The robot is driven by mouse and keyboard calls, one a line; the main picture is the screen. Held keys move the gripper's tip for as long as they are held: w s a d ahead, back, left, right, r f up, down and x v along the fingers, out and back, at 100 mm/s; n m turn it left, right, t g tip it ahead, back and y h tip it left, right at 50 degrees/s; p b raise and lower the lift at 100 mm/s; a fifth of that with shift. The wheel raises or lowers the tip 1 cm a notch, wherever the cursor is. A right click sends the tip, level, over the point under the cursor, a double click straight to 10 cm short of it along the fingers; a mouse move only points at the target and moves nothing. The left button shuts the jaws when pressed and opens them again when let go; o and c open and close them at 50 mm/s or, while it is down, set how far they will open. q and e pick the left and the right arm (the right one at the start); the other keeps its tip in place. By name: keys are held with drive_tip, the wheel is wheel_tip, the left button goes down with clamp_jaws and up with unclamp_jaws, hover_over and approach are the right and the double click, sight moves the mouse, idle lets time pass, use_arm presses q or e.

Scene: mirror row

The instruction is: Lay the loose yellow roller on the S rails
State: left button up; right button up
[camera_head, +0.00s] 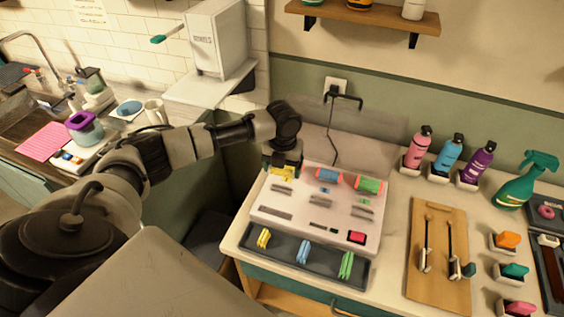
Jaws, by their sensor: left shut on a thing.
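My left gripper (285,163) points down at the back left corner of a white board (300,210) on the counter. It is shut on the yellow roller (284,173), which shows just under the fingers, partly hidden by them. I cannot tell whether the roller touches the rails below it. Short grey rails (281,188) sit just in front of it, and more grey rails (363,212) stand elsewhere on the board. Their letters are too small to read. A blue roller (329,176) and a green roller (368,185) lie along the back of the board. My right gripper is out of view.
A dark tray (318,264) with yellow, blue and green pieces lies along the board's front. A wooden board (436,288) with two metal bars, bottles (416,150) and a spray bottle (530,178) stand further right.

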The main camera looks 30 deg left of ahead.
sight(282, 188)
use_arm(q)
drive_tip(key=shift+a+f+m, duration=0.1)
drive_tip(key=shift+a+m, duration=0.05)
drive_tip(key=shift+m, duration=0.25)
wheel_tip(282, 188, down, 4)
drive_tip(key=b, duration=0.5)
drive_tip(key=shift+f, duration=1.1)
drive_tip(key=shift+w+f, duration=0.1)
drive_tip(key=shift+f, duration=0.05)
idle(0.3)
drive_tip(key=o, duration=0.8)
